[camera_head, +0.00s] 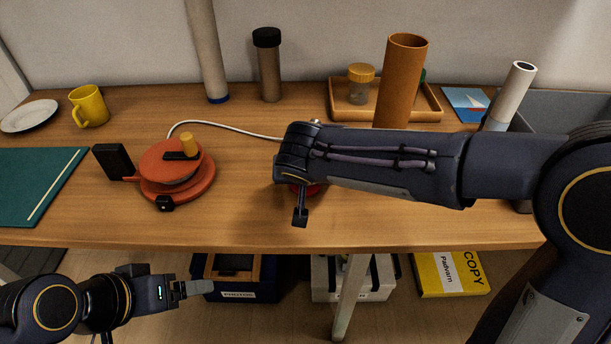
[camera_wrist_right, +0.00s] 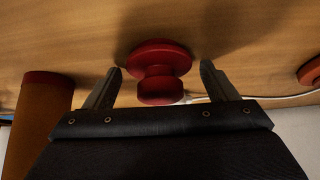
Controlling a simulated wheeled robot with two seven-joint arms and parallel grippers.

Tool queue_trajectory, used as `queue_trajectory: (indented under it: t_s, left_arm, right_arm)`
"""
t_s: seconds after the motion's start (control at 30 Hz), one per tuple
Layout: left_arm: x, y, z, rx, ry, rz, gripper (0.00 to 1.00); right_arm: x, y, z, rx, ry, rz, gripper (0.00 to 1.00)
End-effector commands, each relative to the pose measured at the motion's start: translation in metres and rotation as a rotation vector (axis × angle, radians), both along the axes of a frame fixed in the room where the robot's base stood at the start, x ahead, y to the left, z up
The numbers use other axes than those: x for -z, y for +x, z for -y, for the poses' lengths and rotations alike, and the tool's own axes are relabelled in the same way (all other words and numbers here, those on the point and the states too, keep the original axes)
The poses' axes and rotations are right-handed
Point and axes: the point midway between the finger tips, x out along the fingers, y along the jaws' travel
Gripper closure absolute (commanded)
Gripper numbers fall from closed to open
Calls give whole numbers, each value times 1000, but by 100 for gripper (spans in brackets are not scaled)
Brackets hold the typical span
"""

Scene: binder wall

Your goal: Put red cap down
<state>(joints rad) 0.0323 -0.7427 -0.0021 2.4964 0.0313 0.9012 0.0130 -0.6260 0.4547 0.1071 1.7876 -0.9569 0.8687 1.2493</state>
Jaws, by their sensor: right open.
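The red cap (camera_wrist_right: 160,58), a wide disc with a narrower knob, sits on the wooden table. My right gripper (camera_wrist_right: 160,68) is open, with one finger on each side of the cap and a visible gap to each. In the head view a small red part of the cap (camera_head: 307,189) shows under my right wrist; the rest is hidden. My left gripper (camera_head: 200,287) is low at the left, in front of the table edge and away from the cap; its finger gap cannot be made out.
A red-orange round device (camera_head: 178,186) with a cable stands left of the cap. An orange tube (camera_head: 401,80) stands by a wooden tray (camera_head: 432,112) behind my right arm. A yellow mug (camera_head: 90,106) and teal board (camera_head: 35,180) are at left. Bare wood lies in front.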

Motion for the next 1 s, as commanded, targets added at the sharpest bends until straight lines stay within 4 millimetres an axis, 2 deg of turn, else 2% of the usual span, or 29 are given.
queue_trajectory:
  t_s: [0.13, 0.27, 0.7, 1.0]
  left_arm:
    - [-3, 0, 0, 0, 0, 0, 19]
    - [-7, 0, 0, 0, 0, 0, 19]
    - [-22, 0, 0, 0, 0, 0, 19]
    - [-24, 0, 0, 0, 0, 0, 19]
  right_arm:
    - [-2, 0, 0, 0, 0, 0, 21]
    - [-13, -5, -1, -1, 2, 3, 21]
    - [-86, -55, -1, -1, 2, 3, 21]
    - [-102, -68, 0, 0, 0, 0, 21]
